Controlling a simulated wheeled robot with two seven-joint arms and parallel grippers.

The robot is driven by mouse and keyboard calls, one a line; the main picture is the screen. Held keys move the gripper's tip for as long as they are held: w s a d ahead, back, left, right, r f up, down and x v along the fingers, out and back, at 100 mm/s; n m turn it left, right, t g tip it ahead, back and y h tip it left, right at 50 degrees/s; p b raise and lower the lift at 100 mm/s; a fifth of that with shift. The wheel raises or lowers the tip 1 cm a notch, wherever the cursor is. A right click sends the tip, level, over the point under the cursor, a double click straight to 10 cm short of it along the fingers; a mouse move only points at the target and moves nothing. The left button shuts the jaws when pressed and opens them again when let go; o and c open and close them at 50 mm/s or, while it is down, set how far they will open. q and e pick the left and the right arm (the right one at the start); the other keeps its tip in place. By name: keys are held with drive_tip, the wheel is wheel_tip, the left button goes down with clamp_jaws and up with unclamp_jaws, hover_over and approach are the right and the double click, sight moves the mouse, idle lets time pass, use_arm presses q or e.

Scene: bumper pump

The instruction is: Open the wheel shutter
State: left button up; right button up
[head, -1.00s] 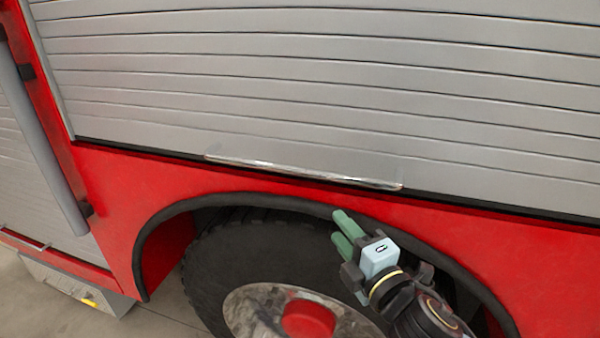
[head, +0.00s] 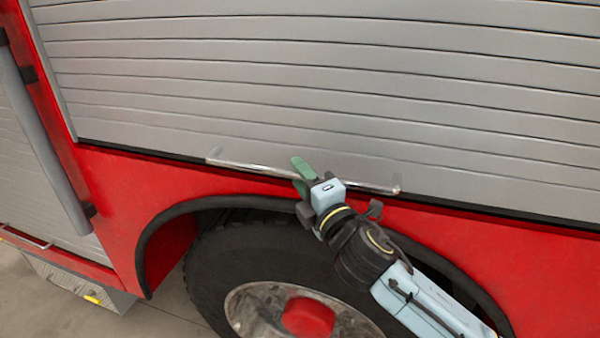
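The wheel shutter (head: 330,90) is a grey slatted roller door above the wheel arch. Its bottom edge lies along the red body, so it is down. A thin silver bar handle (head: 250,167) runs along the lower edge of the shutter. My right gripper (head: 301,178) is at the middle of this bar, with one green finger above the bar and one below it. The fingers look apart, and contact with the bar cannot be made out. The gripper hides a short part of the bar. My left gripper is not in view.
Below the shutter are the red body panel (head: 130,195), the black wheel-arch rim (head: 160,225) and the tyre (head: 215,270). A grey vertical pole (head: 50,150) and another shutter stand at the left. Bare floor shows at the lower left.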

drive_tip(key=shift+w+a+r, duration=0.1)
drive_tip(key=shift+w+a, duration=0.15)
drive_tip(key=shift+w, duration=0.1)
clamp_jaws()
